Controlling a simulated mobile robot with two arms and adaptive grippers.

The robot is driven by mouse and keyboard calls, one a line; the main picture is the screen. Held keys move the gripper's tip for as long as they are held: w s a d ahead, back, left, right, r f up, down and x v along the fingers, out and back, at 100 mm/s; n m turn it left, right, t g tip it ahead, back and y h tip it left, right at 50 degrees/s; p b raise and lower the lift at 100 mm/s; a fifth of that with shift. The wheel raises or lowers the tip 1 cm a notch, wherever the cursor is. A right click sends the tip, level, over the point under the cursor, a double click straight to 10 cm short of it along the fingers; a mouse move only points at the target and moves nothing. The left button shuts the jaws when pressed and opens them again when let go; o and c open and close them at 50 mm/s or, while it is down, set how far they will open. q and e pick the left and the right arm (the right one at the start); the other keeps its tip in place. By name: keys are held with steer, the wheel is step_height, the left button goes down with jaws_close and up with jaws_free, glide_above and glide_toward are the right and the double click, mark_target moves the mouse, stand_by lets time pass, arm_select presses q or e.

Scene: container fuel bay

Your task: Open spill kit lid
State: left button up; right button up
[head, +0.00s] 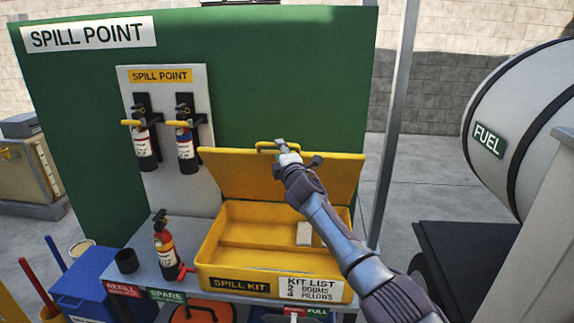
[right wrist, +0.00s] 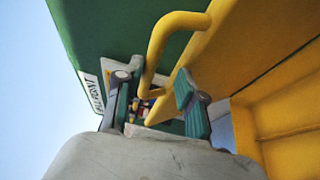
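The yellow spill kit (head: 222,245) sits on the grey shelf, and its lid (head: 235,172) stands raised, tilted back near the green panel. The box interior is exposed, with a small white block (head: 304,234) inside at the right. The yellow lid handle (head: 266,147) is on the lid's top edge; in the right wrist view the handle (right wrist: 155,48) runs between the fingers. My right gripper (head: 283,147) is at the handle's right end. In the right wrist view its fingers (right wrist: 155,103) are spread apart, with no clear grip on the handle. My left gripper is out of view.
A fire extinguisher (head: 164,246) stands on the shelf left of the kit; two more (head: 145,145) hang on the panel. A grey post (head: 398,110) rises right of the lid. A white fuel tank (head: 520,120) is at the right.

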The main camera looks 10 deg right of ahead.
steer(key=s+d, duration=0.1)
steer(key=s, duration=1)
steer(key=shift+s+f, duration=0.2)
steer(key=shift+f, duration=0.1)
